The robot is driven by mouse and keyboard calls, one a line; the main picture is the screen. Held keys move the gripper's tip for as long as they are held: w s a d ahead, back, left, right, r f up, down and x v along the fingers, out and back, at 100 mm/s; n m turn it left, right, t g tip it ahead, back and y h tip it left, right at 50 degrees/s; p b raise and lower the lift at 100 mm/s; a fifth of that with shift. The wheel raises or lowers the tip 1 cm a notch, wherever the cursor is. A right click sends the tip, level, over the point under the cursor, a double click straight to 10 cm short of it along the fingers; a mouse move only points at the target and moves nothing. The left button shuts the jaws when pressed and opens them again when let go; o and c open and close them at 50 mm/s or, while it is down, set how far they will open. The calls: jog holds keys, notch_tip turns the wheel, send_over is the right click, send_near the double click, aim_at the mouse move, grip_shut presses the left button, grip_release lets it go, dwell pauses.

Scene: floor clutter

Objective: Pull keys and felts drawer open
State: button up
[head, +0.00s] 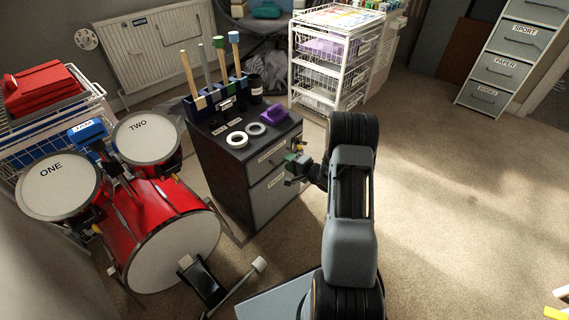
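A dark cabinet (212,152) with two grey drawer fronts stands in the middle left. Its upper drawer (268,160) and lower drawer (272,197) look closed. Each front has a pale label, too small to read surely, so I cannot tell which is the keys and felts drawer. My gripper (291,170) is in front of the cabinet, close to the right side of the upper drawer. Its fingers are small and dark here. I cannot tell whether they are open or shut, or touching a handle. My wrist hides part of the drawer fronts' right side.
Tape rolls (237,139), a purple object (274,114) and a rack of mallets (212,98) sit on the cabinet. A red drum kit (160,215) stands close on the left. A white wire-drawer unit (332,60) stands behind. Carpet (455,210) on the right is clear.

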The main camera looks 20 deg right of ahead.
jog(key=shift+b+x, duration=0.3)
jog(key=shift+x, duration=1.1)
jog(key=shift+c, duration=0.2)
grip_shut()
